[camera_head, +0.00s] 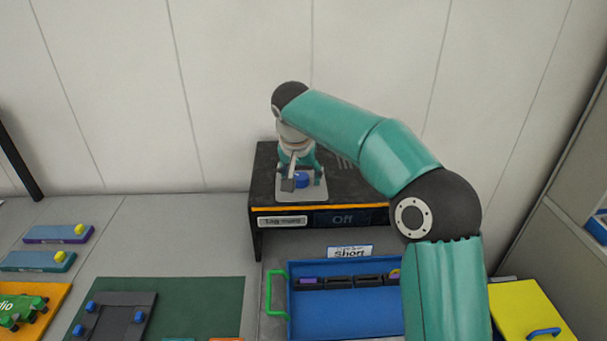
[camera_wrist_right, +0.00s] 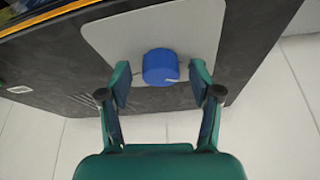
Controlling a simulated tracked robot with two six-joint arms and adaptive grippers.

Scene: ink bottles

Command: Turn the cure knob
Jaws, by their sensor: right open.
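The cure knob (camera_wrist_right: 161,67) is a blue round knob with a small pale mark, on a light grey plate (camera_wrist_right: 110,35). In the head view the knob (camera_head: 302,181) sits on top of a dark box (camera_head: 265,187) with an orange edge stripe. The box front has a label (camera_head: 282,221) and a dark display reading "Off" (camera_head: 342,219). My right gripper (camera_wrist_right: 160,90) is open, with one finger on each side of the knob and visible gaps between. In the head view the right gripper (camera_head: 300,172) points down over the plate. My left gripper is not in view.
A blue tray (camera_head: 340,325) with a green handle stands in front of the box, below a "Short" sign (camera_head: 349,251). A dark green mat (camera_head: 215,305) lies at left, with a grey fixture (camera_head: 120,315). A yellow lid (camera_head: 530,310) is at right.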

